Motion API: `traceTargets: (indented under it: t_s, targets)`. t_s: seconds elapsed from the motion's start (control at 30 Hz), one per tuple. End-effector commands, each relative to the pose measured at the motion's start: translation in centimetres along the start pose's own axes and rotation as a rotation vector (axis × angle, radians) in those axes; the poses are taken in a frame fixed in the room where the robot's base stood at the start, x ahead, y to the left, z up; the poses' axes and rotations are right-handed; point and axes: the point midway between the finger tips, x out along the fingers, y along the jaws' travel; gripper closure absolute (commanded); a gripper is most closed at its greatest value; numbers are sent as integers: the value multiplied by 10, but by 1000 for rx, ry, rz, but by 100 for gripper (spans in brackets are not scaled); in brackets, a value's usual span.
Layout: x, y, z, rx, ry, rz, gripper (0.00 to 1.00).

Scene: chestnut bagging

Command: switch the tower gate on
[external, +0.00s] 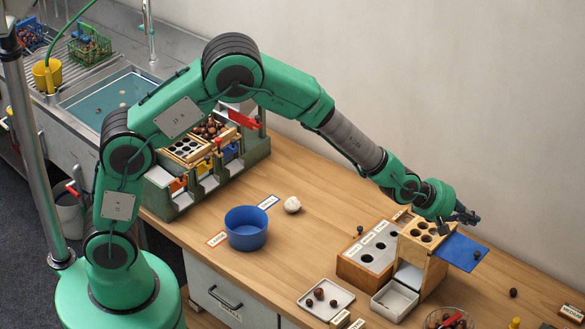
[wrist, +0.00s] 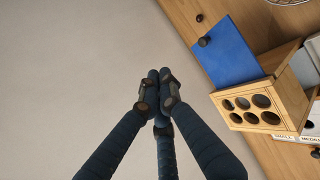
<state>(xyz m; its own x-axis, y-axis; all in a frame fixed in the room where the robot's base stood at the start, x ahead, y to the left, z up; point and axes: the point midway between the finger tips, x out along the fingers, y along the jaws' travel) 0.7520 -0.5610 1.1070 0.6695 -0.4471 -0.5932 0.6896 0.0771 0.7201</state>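The wooden tower (external: 436,268) stands at the right of the bench, with round holes in its top. In the wrist view the tower (wrist: 288,92) is at the right. A blue flat plate (external: 467,246) sticks out from its far side and bears a small dark knob. The plate (wrist: 226,52) and knob (wrist: 204,41) show clearly in the wrist view. I cannot tell which part is the gate's switch. My gripper (external: 470,217) is above the tower's far edge and the plate. Its dark fingers (wrist: 159,82) are together with nothing between them, apart from the tower and plate in the wrist view.
A wooden box with a grey holed top (external: 368,247) stands left of the tower. A white tray (external: 394,300) is at its foot. A tray of chestnuts (external: 325,312), a blue bowl (external: 246,240) and a white lump (external: 292,205) stand further left. The wall is behind.

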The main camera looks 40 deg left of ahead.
Motion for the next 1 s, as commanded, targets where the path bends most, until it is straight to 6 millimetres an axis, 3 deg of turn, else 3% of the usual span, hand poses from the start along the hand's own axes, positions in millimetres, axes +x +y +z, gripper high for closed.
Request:
traceTargets:
  t_s: [0.03, 0.4, 0.9, 1.0]
  targets:
    - [0, -9, -1, 50, -9, 52, 100]
    - [-38, -13, -9, 379, 22, 399, 100]
    - [-76, -21, -20, 566, 102, 600, 100]
    - [-74, -27, -23, 580, 110, 611, 100]
